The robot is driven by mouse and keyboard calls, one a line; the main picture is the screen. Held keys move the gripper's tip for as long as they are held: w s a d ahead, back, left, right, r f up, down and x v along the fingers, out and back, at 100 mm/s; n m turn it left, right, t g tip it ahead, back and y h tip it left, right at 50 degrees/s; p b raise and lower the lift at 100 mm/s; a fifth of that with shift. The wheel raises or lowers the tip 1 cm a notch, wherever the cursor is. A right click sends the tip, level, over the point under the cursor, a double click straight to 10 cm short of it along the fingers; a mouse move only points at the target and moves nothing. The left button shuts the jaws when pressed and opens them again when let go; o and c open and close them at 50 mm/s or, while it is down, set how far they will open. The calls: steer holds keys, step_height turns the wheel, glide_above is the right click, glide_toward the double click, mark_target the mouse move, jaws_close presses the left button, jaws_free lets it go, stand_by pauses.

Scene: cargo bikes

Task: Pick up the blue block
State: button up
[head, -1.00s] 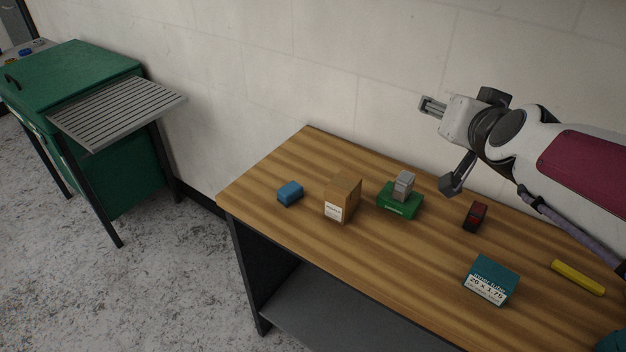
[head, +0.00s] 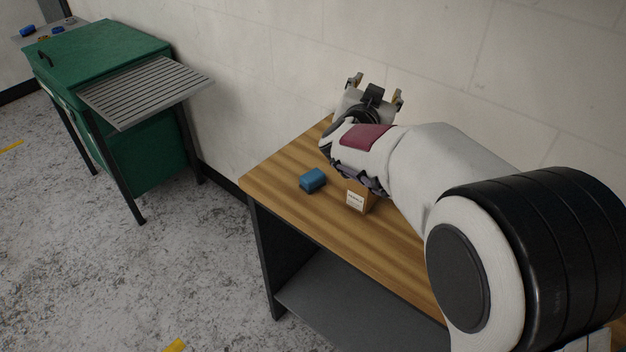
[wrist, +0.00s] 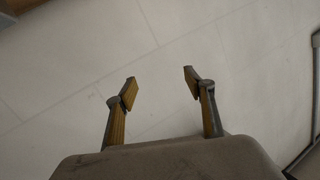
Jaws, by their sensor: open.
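The blue block (head: 312,180) lies on the wooden table (head: 285,178) near its left end, in the head view. My gripper (head: 377,88) is open and empty, raised above the back of the table near the wall, up and to the right of the block. In the wrist view my gripper (wrist: 160,86) shows two spread fingers with nothing between them and the pale wall beyond. The blue block is not in the wrist view.
A cardboard box (head: 357,200) with a white label stands right of the block, partly hidden by my arm. My arm covers most of the table's right side. A green cabinet (head: 150,160) with a slatted grey shelf (head: 145,90) stands at the left.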

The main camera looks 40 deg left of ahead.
steer(key=s+a+f+h, duration=0.1)
steer(key=s+a+f, duration=0.1)
steer(key=a+f, duration=0.3)
steer(key=m+t+h, duration=0.2)
steer(key=h, duration=0.3)
glide_toward(313, 175)
steer(key=w, duration=0.3)
steer(key=shift+a+r, duration=0.15)
steer(key=shift+a, duration=0.15)
steer(key=shift+s+f, duration=0.35)
steer(key=shift+s, duration=0.05)
steer(key=shift+w, duration=0.1)
steer(key=shift+w, duration=1.2)
steer(key=shift+d, duration=0.1)
steer(key=shift+w+d+f, duration=0.1)
steer(key=shift+w+f, duration=0.05)
steer(key=shift+w, duration=1.15)
steer(key=shift+w+d+f, duration=0.1)
steer(key=shift+w+f, duration=0.1)
steer(key=shift+w, duration=1.1)
